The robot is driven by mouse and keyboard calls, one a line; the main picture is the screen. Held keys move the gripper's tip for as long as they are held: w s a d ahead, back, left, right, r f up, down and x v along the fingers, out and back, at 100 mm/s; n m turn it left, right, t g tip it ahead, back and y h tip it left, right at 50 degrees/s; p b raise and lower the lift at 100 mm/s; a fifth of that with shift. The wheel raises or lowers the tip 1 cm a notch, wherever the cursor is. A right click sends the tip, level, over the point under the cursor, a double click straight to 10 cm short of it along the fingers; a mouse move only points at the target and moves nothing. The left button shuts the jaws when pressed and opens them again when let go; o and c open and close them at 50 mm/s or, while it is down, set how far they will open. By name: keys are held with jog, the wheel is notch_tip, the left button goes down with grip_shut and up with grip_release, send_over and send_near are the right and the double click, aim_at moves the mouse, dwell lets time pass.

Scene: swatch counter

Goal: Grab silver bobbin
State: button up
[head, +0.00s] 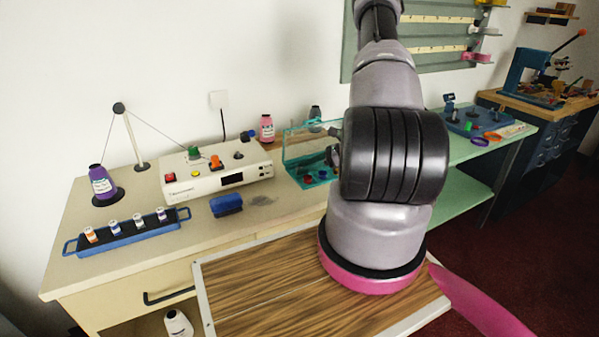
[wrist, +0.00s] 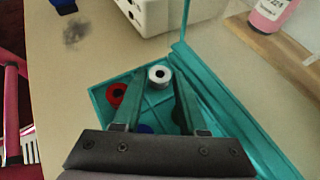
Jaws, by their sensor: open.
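The silver bobbin (wrist: 160,75) shows in the wrist view near the far wall of an open teal box (wrist: 102,97). My gripper (wrist: 159,80) is open, with one finger on either side of the bobbin in that picture. I cannot tell whether the fingers touch it or how high they are above it. In the head view the teal box (head: 289,165) stands on the counter, and my arm hides its right side. My gripper (head: 334,156) shows only in part there, over the box. I cannot make out the silver bobbin in that view.
A red bobbin (wrist: 116,94) lies left of my fingers, and a blue one is partly hidden below. The box's raised clear lid (wrist: 222,95) stands close on the right. A white winding machine (head: 216,179) and blue brush (head: 226,205) are left of the box.

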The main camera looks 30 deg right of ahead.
jog(key=shift+w+a+f, duration=0.1)
jog(key=shift+a, duration=0.1)
grip_shut()
